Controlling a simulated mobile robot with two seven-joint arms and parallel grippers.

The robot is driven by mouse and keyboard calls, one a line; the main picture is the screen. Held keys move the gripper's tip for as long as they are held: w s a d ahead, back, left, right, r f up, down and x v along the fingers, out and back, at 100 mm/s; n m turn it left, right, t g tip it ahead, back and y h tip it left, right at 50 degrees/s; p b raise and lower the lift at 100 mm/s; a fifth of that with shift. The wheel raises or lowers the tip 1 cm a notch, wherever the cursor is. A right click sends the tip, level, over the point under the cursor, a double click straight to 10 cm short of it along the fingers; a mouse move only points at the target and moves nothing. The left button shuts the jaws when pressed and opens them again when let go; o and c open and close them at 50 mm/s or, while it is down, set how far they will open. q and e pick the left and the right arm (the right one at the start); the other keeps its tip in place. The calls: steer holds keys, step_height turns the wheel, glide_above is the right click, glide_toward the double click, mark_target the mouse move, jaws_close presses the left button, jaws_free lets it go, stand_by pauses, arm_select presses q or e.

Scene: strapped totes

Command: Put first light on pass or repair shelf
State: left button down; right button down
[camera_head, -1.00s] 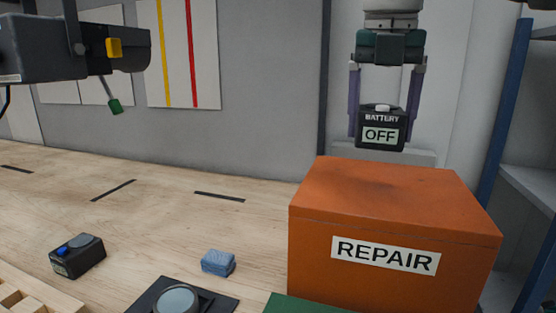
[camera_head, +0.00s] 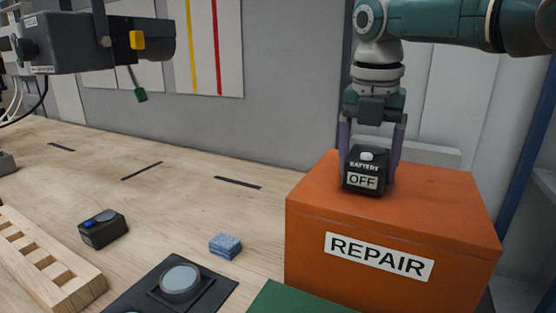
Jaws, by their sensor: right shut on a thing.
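A small black light (camera_head: 366,171) with a white button and a label reading BATTERY OFF is held upright in my right gripper (camera_head: 370,165). The gripper's purple fingers are shut on its sides. The light is at the top of the orange REPAIR box (camera_head: 315,220), over its back left part; it looks to be at or just above the surface, and I cannot tell whether it touches. Another black light with a blue button (camera_head: 103,229) lies on the wooden bench at the left. My left gripper is not in view.
A blue sponge (camera_head: 225,246) and a black pad with a round grey disc (camera_head: 181,281) are on the bench (camera_head: 190,205). A slotted wooden rack (camera_head: 50,270) is at the lower left, a green surface (camera_head: 290,300) at the bottom. A grey device (camera_head: 90,45) hangs at upper left.

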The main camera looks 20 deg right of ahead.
steer(key=shift+f, duration=0.3)
